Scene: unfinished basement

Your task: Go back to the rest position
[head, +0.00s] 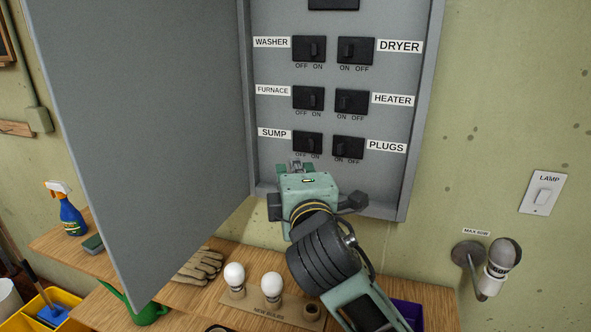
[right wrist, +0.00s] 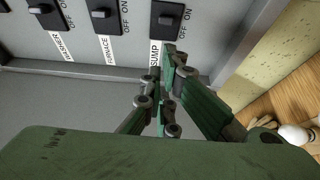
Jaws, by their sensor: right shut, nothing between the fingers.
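My right gripper (head: 297,167) is in front of the lower part of an open grey breaker panel (head: 409,150), just below the SUMP switch (head: 308,142). Its fingers are shut with nothing between them. In the right wrist view the fingertips (right wrist: 168,50) are close to the SUMP switch (right wrist: 168,17); I cannot tell whether they touch it. The panel also holds the PLUGS (head: 348,147), FURNACE (head: 308,97), HEATER (head: 351,101), WASHER (head: 309,48) and DRYER (head: 355,50) switches. My left gripper is not in view.
The large grey panel door (head: 140,120) stands open on the left. Below is a wooden shelf (head: 190,296) with gloves (head: 201,266), white bulbs (head: 234,275) and a green watering can (head: 146,314). A wall lamp (head: 494,266) and LAMP switch (head: 543,194) are on the right.

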